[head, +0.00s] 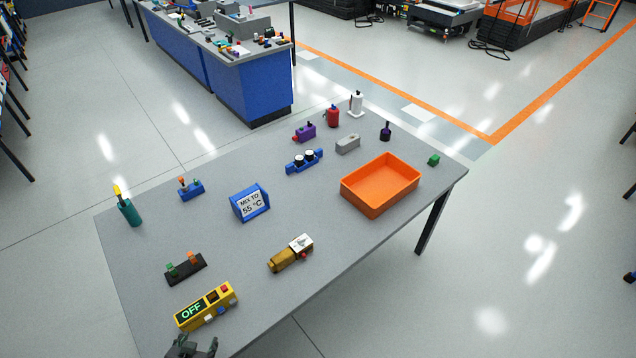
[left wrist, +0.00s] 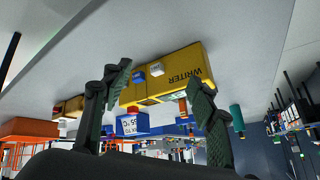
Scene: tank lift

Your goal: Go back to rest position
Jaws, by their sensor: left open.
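My left gripper (head: 190,347) shows at the bottom edge of the head view, beside the near end of the grey table (head: 330,240). It is open and empty, just in front of the yellow box with the OFF display (head: 206,307) and apart from it. In the left wrist view, the picture looks upside down. The two dark fingers of the gripper (left wrist: 160,88) stand wide apart, with the yellow box marked WRITER (left wrist: 182,70) beyond them. My right gripper is in neither view.
The table holds an orange tray (head: 376,208), a blue sign reading MIX TO 55 °C (head: 250,203), a brown bottle-like item (head: 285,260), a black button block (head: 186,269), a teal cylinder (head: 130,212) and several small items. Open floor lies right of the table.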

